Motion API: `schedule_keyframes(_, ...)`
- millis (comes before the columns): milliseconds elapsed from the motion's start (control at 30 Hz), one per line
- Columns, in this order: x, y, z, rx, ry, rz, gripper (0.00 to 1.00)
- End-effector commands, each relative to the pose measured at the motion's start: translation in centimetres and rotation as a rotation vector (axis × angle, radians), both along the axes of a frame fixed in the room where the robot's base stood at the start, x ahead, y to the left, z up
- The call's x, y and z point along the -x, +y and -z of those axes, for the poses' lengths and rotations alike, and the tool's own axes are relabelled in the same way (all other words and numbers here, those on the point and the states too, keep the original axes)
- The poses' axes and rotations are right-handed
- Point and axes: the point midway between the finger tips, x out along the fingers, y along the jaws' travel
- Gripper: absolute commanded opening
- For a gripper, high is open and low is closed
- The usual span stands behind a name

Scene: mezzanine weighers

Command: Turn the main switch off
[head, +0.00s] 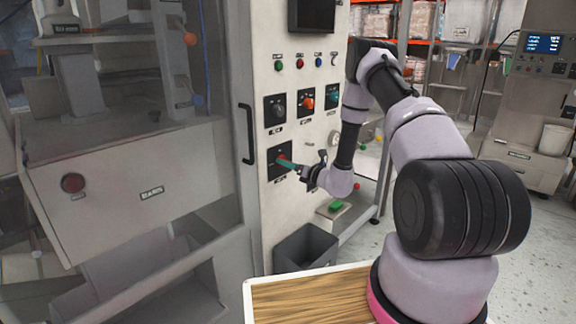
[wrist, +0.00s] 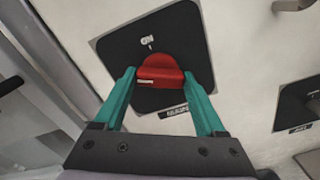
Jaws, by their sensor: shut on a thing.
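The main switch (wrist: 160,70) is a red rotary knob on a black square plate (wrist: 193,28), set on the pale panel. In the wrist view an "ON" mark and a small tick stand above the knob, and a label partly shows below it. My gripper (wrist: 160,78) has its teal fingers shut on the red knob, one on each side. In the head view my gripper (head: 283,162) reaches the lowest black plate (head: 273,154) on the panel, and the knob is largely hidden by the fingers.
Above are three more rotary switches, including a black one (head: 277,109) and an orange one (head: 306,98). A door handle (head: 246,133) stands left of the plate. Open floor lies to the right.

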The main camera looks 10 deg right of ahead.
Motion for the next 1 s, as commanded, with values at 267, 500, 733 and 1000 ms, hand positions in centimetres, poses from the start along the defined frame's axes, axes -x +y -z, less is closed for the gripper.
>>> schedule_keyframes(267, 0.05, -0.12, 0.10, 0.194, -0.137, 0.002, 0.17)
schedule_keyframes(500, 0.05, -0.13, 0.12, 0.314, -0.224, 0.002, 0.17)
schedule_keyframes(733, 0.06, -0.14, 0.12, 0.376, -0.269, 0.002, 0.17)
schedule_keyframes(1000, 0.07, -0.14, 0.14, 0.396, -0.283, 0.001, 0.17)
